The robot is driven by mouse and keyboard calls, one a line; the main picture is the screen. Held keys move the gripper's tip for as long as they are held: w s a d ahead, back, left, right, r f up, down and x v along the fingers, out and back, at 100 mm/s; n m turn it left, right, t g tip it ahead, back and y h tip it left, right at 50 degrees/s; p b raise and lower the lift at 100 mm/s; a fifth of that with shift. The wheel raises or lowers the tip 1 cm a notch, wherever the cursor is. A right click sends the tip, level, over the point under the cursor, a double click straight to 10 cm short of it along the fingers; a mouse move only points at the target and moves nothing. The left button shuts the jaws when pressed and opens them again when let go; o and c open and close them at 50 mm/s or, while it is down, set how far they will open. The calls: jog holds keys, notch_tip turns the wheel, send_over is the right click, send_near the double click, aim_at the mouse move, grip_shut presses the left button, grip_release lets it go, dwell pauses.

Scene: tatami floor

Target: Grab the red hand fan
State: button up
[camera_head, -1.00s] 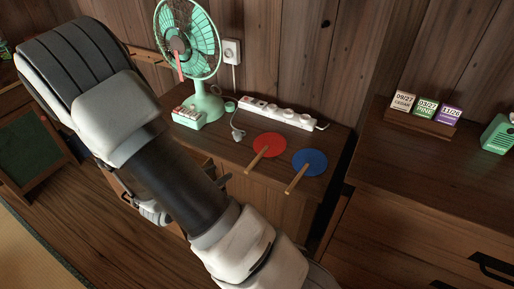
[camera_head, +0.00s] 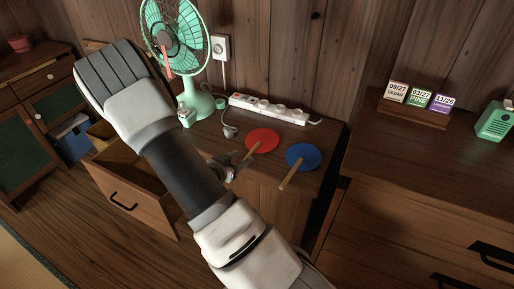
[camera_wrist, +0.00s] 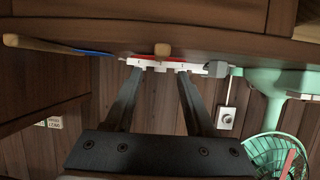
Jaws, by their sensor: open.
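The red hand fan (camera_head: 262,139) lies flat on the dark wooden cabinet top, its wooden handle pointing to the front left. In the wrist view its handle end (camera_wrist: 163,49) faces the camera, with a thin red strip of the disc behind. My gripper (camera_head: 230,167) is at the cabinet's front edge, close to the handle's end and partly hidden by my arm. In the wrist view my gripper (camera_wrist: 159,72) is open and empty, with the handle between the lines of its two fingers. I cannot tell whether they touch it.
A blue hand fan (camera_head: 304,156) lies just right of the red one. A white power strip (camera_head: 268,109) and a green electric fan (camera_head: 193,105) stand behind. An open drawer (camera_head: 130,198) juts out at the left below. A taller cabinet (camera_head: 420,180) stands at the right.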

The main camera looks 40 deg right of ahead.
aim_at(252, 152)
jog(key=b+x, duration=0.1)
jog(key=x, duration=0.3)
jog(key=shift+s+f, duration=0.1)
jog(key=shift+f, duration=0.05)
jog(key=shift+d+f, duration=0.1)
jog(key=shift+d, duration=0.35)
grip_shut()
